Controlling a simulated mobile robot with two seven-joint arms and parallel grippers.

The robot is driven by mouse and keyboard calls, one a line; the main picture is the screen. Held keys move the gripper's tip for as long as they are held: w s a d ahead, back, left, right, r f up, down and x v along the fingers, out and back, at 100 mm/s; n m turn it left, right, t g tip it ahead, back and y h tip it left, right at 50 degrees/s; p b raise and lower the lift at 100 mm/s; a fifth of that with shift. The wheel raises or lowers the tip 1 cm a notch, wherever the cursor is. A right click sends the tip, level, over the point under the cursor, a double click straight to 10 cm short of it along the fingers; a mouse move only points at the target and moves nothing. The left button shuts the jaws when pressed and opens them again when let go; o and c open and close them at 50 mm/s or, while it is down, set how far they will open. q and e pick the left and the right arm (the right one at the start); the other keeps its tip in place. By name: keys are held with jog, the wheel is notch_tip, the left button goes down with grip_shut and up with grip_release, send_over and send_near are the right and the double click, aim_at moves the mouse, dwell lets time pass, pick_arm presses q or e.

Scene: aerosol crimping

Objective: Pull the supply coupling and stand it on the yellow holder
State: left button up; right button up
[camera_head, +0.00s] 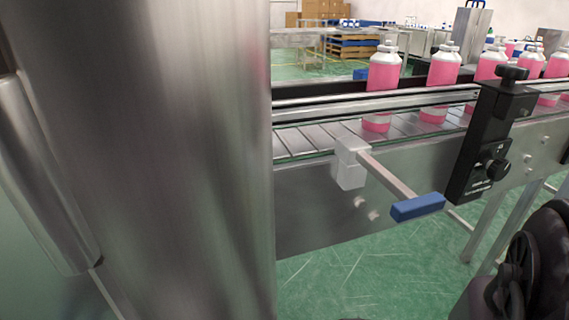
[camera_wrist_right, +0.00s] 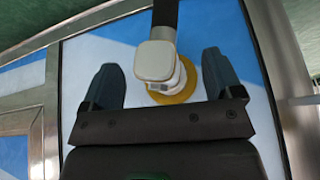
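In the right wrist view, my right gripper (camera_wrist_right: 160,64) is open, with one dark finger on each side of a white coupling (camera_wrist_right: 155,62). Gaps show between the coupling and both fingers. A black hose (camera_wrist_right: 165,12) runs from the coupling to the top of the picture. A round yellow holder (camera_wrist_right: 182,92) shows directly under the coupling, which appears to stand on it; the contact itself is hidden. Neither coupling nor holder shows in the head view. My left gripper is not in view.
A large steel column (camera_head: 150,150) blocks the left of the head view. A conveyor (camera_head: 310,140) carries several pink bottles (camera_head: 384,72). A blue-ended handle (camera_head: 417,207) and a black clamp block (camera_head: 490,140) stick out from its side. Metal frame bars (camera_wrist_right: 278,70) flank the blue-and-white surface (camera_wrist_right: 85,55).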

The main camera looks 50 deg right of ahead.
pick_arm(q)
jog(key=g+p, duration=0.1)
jog(key=p, duration=0.1)
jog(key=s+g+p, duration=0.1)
jog(key=p, duration=0.1)
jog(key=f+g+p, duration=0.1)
jog(key=p, duration=0.1)
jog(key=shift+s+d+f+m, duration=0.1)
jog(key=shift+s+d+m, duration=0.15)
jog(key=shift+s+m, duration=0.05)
pick_arm(e)
jog(key=v, duration=1)
jog(key=shift+s+r, duration=0.15)
jog(key=shift+r, duration=0.2)
jog(key=shift+d, duration=0.1)
